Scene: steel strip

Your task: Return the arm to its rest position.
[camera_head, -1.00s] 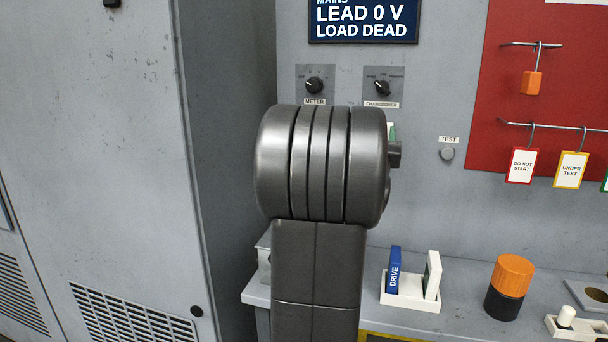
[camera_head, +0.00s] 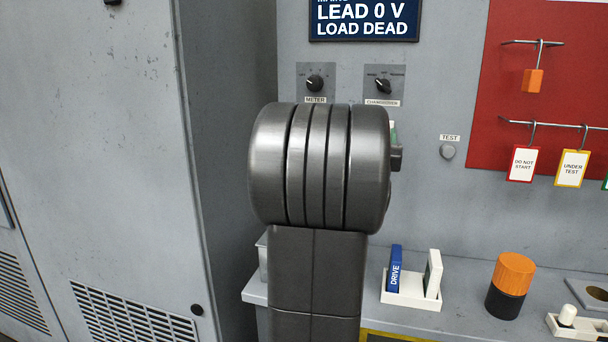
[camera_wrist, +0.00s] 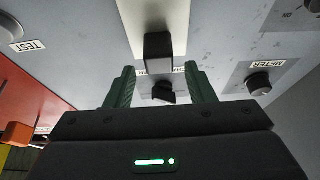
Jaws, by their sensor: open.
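My arm (camera_head: 318,200) stands in the middle of the head view, a dark grey joint on an upright link, in front of the grey panel. Beyond the fingers are a black changeover knob (camera_wrist: 163,93) and a black block-shaped part (camera_wrist: 158,50) on a pale plate. The fingers appear apart from both.
A bench (camera_head: 455,318) holds a white holder (camera_head: 412,299) with a blue DRIVE piece (camera_head: 394,270), and an orange-black cylinder (camera_head: 511,285). A grey cabinet (camera_head: 90,150) stands left. A red board (camera_head: 545,90) with hanging tags is right. The meter knob (camera_head: 314,83) is above my arm.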

